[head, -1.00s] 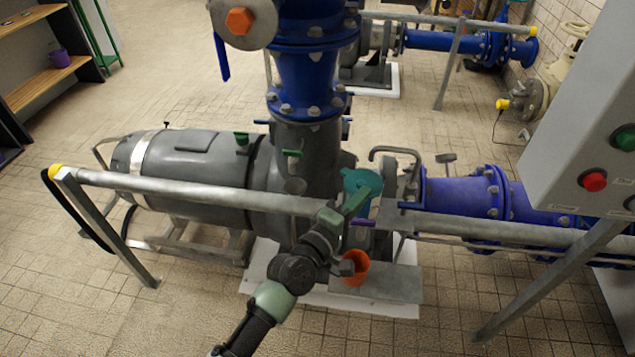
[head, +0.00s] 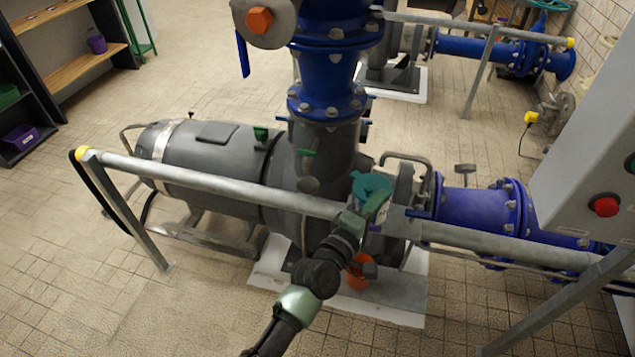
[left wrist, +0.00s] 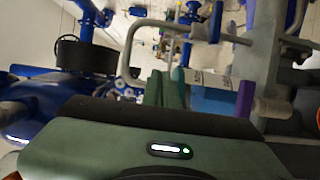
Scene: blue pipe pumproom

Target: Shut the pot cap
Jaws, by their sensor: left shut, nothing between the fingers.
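A teal pot with its cap (head: 371,186) is by the grey pump body, just behind the railing in the head view. My left gripper (head: 377,203) is at the pot's front and partly covers it, so I cannot tell how far the cap is tilted or whether the fingers touch it. In the left wrist view the green fingers (left wrist: 166,88) are together and empty. A blue surface (left wrist: 212,101), probably part of the pot, and a purple piece (left wrist: 245,98) lie right of them. My right gripper is not in view.
A grey railing (head: 220,188) crosses in front of the pump. An orange container (head: 358,275) is below my left wrist. Blue pipes (head: 478,207) and a grey control box (head: 590,150) stand to the right. The tiled floor at front left is clear.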

